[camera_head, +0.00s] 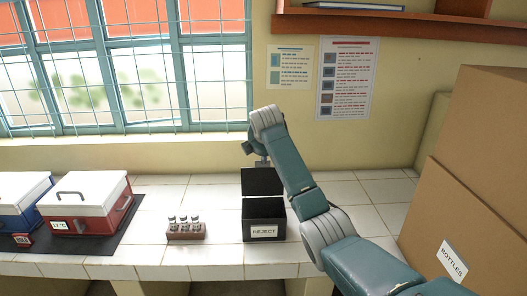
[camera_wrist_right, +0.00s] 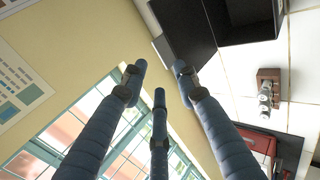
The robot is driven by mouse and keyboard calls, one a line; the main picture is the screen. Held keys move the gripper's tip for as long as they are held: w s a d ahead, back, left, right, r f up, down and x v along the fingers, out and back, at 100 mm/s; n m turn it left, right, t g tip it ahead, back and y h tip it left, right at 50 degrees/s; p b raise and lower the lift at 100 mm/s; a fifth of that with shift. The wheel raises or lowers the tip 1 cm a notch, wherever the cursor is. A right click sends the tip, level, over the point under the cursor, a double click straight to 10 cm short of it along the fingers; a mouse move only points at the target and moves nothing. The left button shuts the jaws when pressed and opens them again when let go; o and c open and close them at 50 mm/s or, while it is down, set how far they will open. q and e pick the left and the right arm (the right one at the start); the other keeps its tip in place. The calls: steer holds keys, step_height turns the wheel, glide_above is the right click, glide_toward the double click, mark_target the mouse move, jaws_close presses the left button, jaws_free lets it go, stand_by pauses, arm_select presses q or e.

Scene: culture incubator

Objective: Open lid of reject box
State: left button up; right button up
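The black reject box (camera_head: 247,230) stands on the tiled counter, with a white REJECT label on its front. Its black lid (camera_head: 262,182) is raised and stands roughly upright at the back edge, so the box is open at the top. My right gripper (camera_head: 261,161) is just behind and above the lid's upper edge, partly hidden by my right arm. In the right wrist view, the fingers of my right gripper (camera_wrist_right: 159,75) are spread with nothing between them, and the dark box and lid (camera_wrist_right: 185,28) show at the top. My left gripper is not in view.
A brown rack (camera_head: 186,235) with several vials stands left of the box. A red cooler (camera_head: 90,205) and a blue cooler (camera_head: 18,205) sit on a dark mat further left. Large cardboard boxes (camera_head: 480,150) stand at right. The wall and window are behind.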

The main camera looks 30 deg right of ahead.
steer(key=v, duration=0.3)
steer(key=shift+s, duration=0.1)
stand_by(0.4)
